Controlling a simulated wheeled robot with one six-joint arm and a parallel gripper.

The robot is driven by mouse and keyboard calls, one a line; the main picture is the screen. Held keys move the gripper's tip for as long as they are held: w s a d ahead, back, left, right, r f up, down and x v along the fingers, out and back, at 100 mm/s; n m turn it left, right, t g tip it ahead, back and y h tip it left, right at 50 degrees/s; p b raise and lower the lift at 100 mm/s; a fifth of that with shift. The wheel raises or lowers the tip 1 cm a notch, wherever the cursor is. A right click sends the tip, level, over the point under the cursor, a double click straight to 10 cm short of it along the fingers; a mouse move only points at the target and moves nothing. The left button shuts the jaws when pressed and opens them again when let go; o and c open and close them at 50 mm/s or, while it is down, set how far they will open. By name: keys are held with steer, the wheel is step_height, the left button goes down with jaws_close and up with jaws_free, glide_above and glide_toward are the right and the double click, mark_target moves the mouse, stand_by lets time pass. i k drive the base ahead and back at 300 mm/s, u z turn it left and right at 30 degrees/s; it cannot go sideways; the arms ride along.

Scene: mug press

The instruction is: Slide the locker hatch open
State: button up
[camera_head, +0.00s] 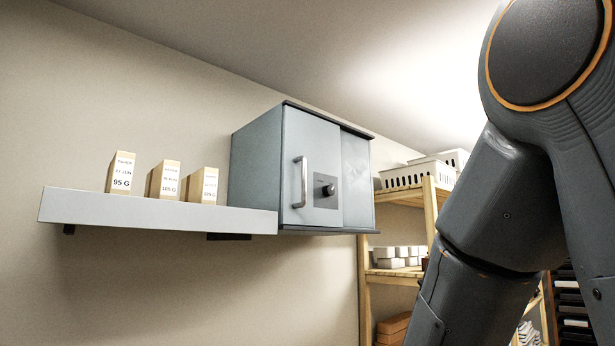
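The locker (258,160) is a grey-blue metal box mounted on the wall in the middle of the head view. Its hatch (311,150) is a flat front panel covering the left part of the front. The hatch carries a vertical metal bar handle (300,182) near its left edge. A black knob (327,190) on a dark plate sits right of the handle. A narrower panel (356,180) fills the right part of the front, set slightly behind the hatch. No opening into the locker shows. My gripper is out of view; only my arm links show at right.
A light wall shelf (160,210) adjoins the locker's left side. Three labelled boxes (121,173) stand on it. Behind at right, a wooden rack (364,280) holds white baskets (405,176) and small white containers (391,262). The space before the locker looks clear.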

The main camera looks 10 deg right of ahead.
mark_target(311, 149)
steer(key=z, duration=1.1)
steer(key=i, duration=0.8)
steer(key=u, duration=1.65)
